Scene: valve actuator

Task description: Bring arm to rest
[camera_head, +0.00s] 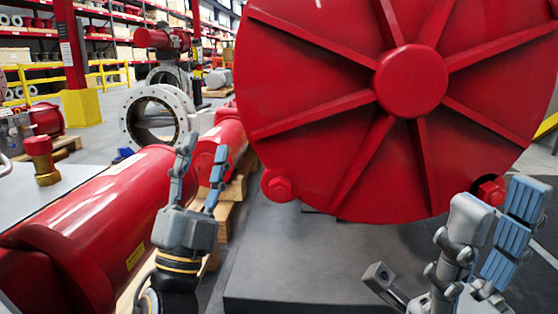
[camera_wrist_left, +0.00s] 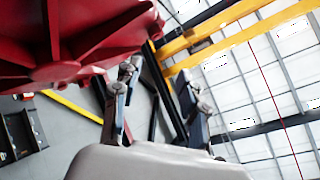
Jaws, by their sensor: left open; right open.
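My left gripper (camera_head: 200,172) points upward in the head view, its two fingers apart with nothing between them. It appears in front of the long red cylinder (camera_head: 120,215), and I cannot tell how far apart they are. It also shows in the left wrist view (camera_wrist_left: 157,95), fingers spread and empty. My right gripper (camera_head: 490,238) is at the lower right of the head view, open, with no object seen in it. The large red ribbed disc (camera_head: 300,110) of the valve actuator stands behind and above both grippers.
A dark grey platform (camera_head: 290,255) lies below the disc. A grey ring-shaped valve flange (camera_head: 130,125) and a red and brass fitting (camera_head: 40,160) stand at the left. Shelves and a yellow railing (camera_head: 107,72) are further back. A yellow beam (camera_wrist_left: 235,18) crosses the left wrist view.

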